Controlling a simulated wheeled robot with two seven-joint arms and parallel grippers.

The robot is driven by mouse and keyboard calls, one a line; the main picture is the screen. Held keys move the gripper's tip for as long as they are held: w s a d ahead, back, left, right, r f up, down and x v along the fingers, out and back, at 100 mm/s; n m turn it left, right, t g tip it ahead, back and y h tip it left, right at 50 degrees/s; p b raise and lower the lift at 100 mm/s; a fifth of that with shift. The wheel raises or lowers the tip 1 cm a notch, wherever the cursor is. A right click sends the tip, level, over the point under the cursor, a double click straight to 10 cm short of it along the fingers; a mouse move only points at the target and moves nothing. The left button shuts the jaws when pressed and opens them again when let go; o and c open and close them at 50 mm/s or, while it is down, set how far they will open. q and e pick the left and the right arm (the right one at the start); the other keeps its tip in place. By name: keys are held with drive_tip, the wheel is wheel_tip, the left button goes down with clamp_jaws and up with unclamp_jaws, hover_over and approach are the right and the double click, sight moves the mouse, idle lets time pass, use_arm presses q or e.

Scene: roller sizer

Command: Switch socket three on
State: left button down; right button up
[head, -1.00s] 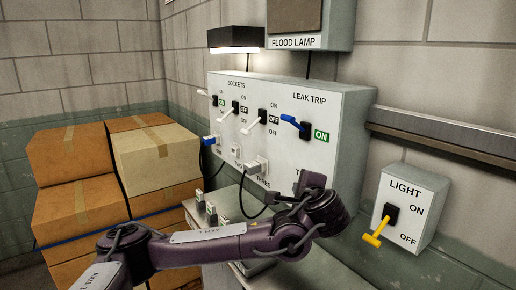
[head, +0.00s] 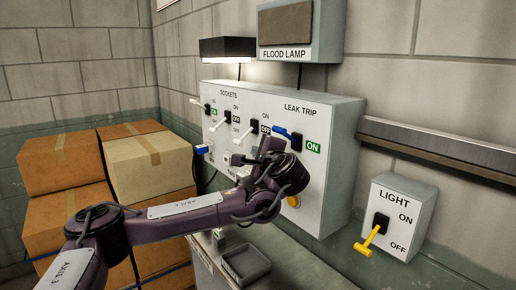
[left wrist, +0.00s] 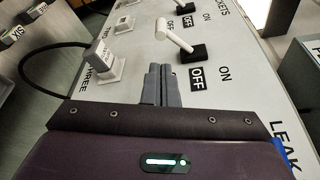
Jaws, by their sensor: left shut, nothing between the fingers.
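The third switch under SOCKETS on the grey panel (head: 330,170) has a white lever (head: 243,134) slanting down beside a black OFF tag. In the left wrist view the same white lever (left wrist: 176,39) rises from its black base (left wrist: 189,53), with the OFF tag beside it. My left gripper (head: 236,159) is in front of the panel just below this lever. In the left wrist view its fingers (left wrist: 161,72) are together and empty, with a small apparent gap to the lever. My right gripper is out of view.
The blue LEAK TRIP lever (head: 288,134) is close to the right of my gripper, beside a green ON tag. A yellow LIGHT lever (head: 370,239) is farther right. Cardboard boxes (head: 62,163) stand left. A small tray (head: 245,263) lies below my arm.

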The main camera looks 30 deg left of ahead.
sight(245, 136)
use_arm(q)
drive_tip(key=p+x, duration=0.3)
drive_tip(key=x, duration=0.3)
drive_tip(key=shift+w+a, duration=0.3)
drive_tip(key=shift+f, duration=0.1)
